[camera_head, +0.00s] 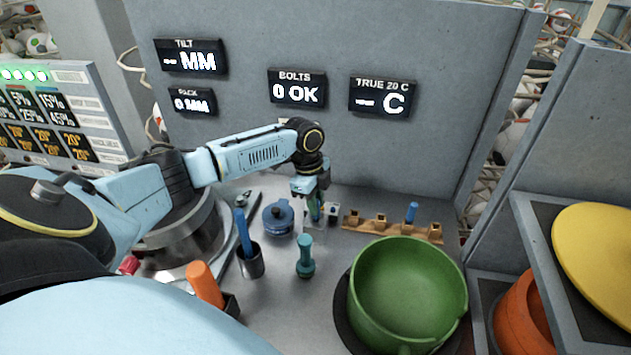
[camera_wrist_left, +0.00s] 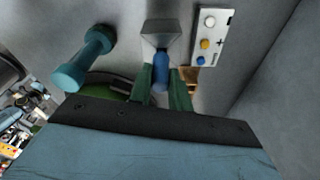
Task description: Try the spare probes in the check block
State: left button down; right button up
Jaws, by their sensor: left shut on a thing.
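My left gripper (camera_head: 315,208) hangs over the bench near the back wall, left of the wooden rack. In the left wrist view its green fingers (camera_wrist_left: 162,92) are shut on a blue probe (camera_wrist_left: 161,74). A grey flared piece (camera_wrist_left: 161,36) shows beyond the probe; I cannot tell whether it is part of the probe or a separate thing. Another blue probe (camera_head: 411,212) stands upright in the wooden rack (camera_head: 380,225). A blue stick-like thing (camera_head: 243,232) leans in a metal cup (camera_head: 250,264). I cannot identify the check block for sure. My right gripper is not in view.
A teal dumbbell-shaped piece (camera_head: 304,256) stands in front of the gripper, and a blue lidded pot (camera_head: 278,218) to its left. A small button panel (camera_wrist_left: 212,38) is close by. A large green bowl (camera_head: 408,295) fills the right front. An orange cylinder (camera_head: 204,285) is front left.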

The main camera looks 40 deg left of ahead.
pick_arm(q)
jog(key=shift+f, duration=0.55)
jog(key=c, duration=1.2)
grip_release()
jog(key=shift+c, duration=0.2)
jog(key=shift+r, duration=0.1)
notch_tip(320, 180, up, 13)
jog(key=a+b, duration=0.1)
jog(key=a, duration=0.1)
jog(key=shift+s, duration=0.3)
